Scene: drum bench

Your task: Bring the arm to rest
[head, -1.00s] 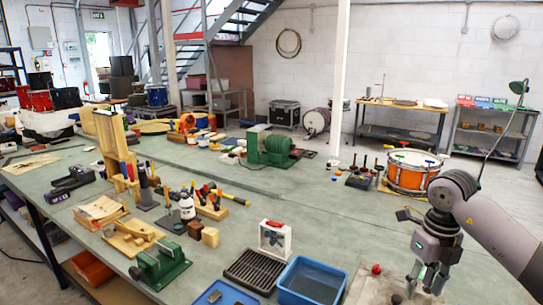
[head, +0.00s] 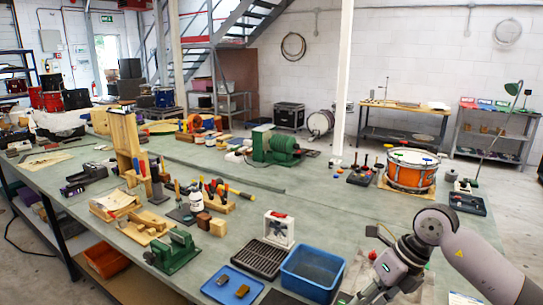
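My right arm comes in from the lower right, and its wrist (head: 402,262) bends down over the front of the bench. My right gripper (head: 357,299) is at the bottom edge of the head view, right of the blue bin (head: 312,270). Its fingertips are cut off by the picture edge, so I cannot tell whether it is open or holds anything. My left gripper is not in view.
The green bench (head: 330,215) carries a black slotted tray (head: 258,260), a white case (head: 279,229), a green vise (head: 175,252) and a blue tray (head: 232,287). An orange drum (head: 410,171) stands behind my arm. The mid-bench is fairly clear.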

